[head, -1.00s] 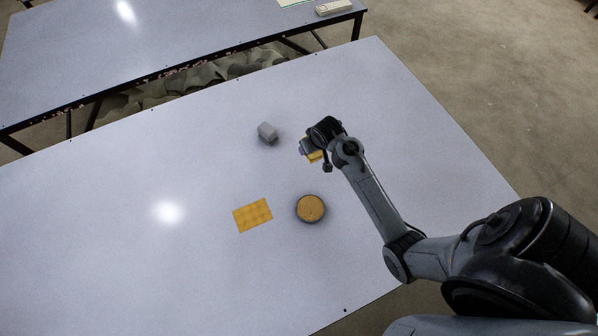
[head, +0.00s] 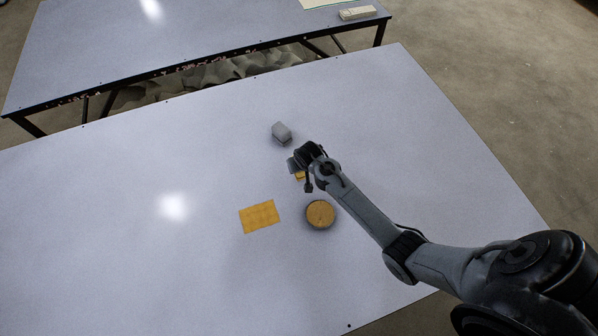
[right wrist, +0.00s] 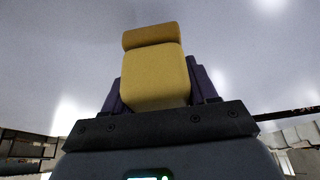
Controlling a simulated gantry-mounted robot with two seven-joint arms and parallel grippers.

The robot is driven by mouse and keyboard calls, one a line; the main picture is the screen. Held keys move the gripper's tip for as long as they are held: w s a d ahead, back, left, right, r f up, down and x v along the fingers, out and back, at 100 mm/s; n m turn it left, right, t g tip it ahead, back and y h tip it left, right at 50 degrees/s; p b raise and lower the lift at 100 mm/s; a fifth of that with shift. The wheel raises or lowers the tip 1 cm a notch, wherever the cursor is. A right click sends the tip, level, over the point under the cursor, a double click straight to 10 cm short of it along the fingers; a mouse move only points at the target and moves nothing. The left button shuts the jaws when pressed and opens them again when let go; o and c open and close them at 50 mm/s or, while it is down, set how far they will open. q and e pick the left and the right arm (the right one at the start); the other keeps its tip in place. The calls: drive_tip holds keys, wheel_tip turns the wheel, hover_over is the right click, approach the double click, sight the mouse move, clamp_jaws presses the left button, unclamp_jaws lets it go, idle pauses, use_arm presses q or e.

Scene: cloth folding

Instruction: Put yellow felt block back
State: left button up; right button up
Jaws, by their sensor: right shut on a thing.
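The yellow felt block (right wrist: 155,78) is between the fingers of my right gripper (right wrist: 157,88) in the right wrist view. In the head view only a small part of the block (head: 300,176) shows below the right gripper (head: 295,168), and the rest is hidden by the wrist. My right gripper is shut on the block, above the table, up and right of a flat yellow-orange cloth (head: 259,216). My left gripper is not in view.
A round object (head: 320,214) with an orange-brown top stands on the white table (head: 120,260), right of the cloth. A small grey object (head: 281,132) lies farther back. A second table (head: 190,40) stands behind. The left of the table is clear.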

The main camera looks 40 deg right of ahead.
drive_tip(key=shift+f+b, duration=0.4)
drive_tip(key=shift+f, duration=1.45)
drive_tip(key=shift+w+f, duration=0.1)
drive_tip(key=shift+f, duration=0.1)
drive_tip(key=shift+f, duration=0.2)
drive_tip(key=o, duration=0.9)
drive_tip(key=shift+o, duration=0.2)
drive_tip(key=shift+r, duration=0.1)
